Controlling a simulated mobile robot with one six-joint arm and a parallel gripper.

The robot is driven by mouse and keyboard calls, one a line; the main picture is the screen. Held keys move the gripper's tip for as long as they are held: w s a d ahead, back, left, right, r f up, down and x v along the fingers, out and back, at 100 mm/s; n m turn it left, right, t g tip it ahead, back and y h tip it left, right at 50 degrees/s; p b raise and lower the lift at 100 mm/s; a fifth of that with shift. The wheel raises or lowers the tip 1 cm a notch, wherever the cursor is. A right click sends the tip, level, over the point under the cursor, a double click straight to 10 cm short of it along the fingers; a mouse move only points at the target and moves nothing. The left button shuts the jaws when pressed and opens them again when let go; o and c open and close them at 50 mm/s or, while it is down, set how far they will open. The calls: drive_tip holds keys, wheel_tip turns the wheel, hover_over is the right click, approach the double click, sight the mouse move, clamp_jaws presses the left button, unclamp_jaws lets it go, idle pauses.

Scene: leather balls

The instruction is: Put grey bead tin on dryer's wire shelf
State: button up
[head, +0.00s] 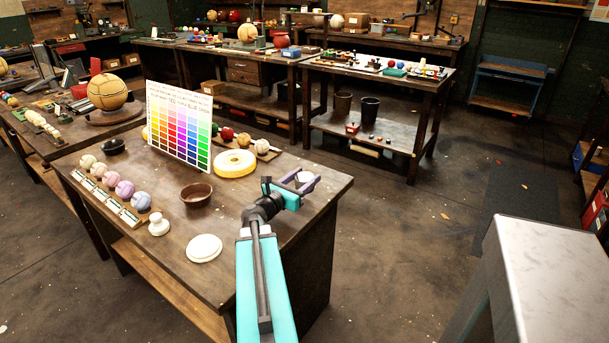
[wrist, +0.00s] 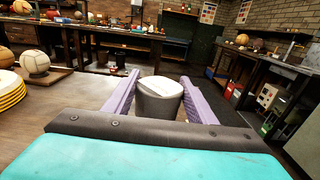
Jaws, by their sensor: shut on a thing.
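The grey bead tin (wrist: 158,106) is a round dark grey tin with a pale top, upright between my gripper's purple fingers (wrist: 160,76) in the wrist view. In the head view my gripper (head: 306,181) is at the right end of the near workbench (head: 262,218), with the tin's pale top (head: 305,177) between its fingers. My gripper is shut on the tin. I cannot tell whether the tin touches the bench or is just above it. I cannot make out the dryer or its wire shelf in either view.
A pale-topped block (head: 555,275) is at the near right. Open floor (head: 420,220) lies between.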

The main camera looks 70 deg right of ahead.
sight(305, 181)
drive_tip(key=shift+s+a+r, duration=0.1)
drive_tip(key=shift+s+a, duration=0.15)
drive_tip(key=shift+a, duration=0.35)
drive_tip(key=shift+s+a, duration=0.2)
drive_tip(key=shift+a, duration=0.4)
drive_tip(key=shift+a+r, duration=0.1)
drive_tip(key=shift+r, duration=0.1)
drive_tip(key=shift+p, duration=0.8)
drive_tip(key=shift+a+r+p, duration=0.1)
drive_tip(key=shift+p, duration=1.15)
drive_tip(key=p, duration=0.4)
drive_tip(key=shift+s+a, duration=0.15)
drive_tip(key=shift+a, duration=0.15)
drive_tip(key=a+p, duration=0.1)
drive_tip(key=p, duration=0.4)
drive_tip(key=shift+s, duration=0.2)
drive_tip(key=shift+s+a+p, duration=0.1)
drive_tip(key=shift+a+p, duration=0.2)
drive_tip(key=shift+p, duration=0.7)
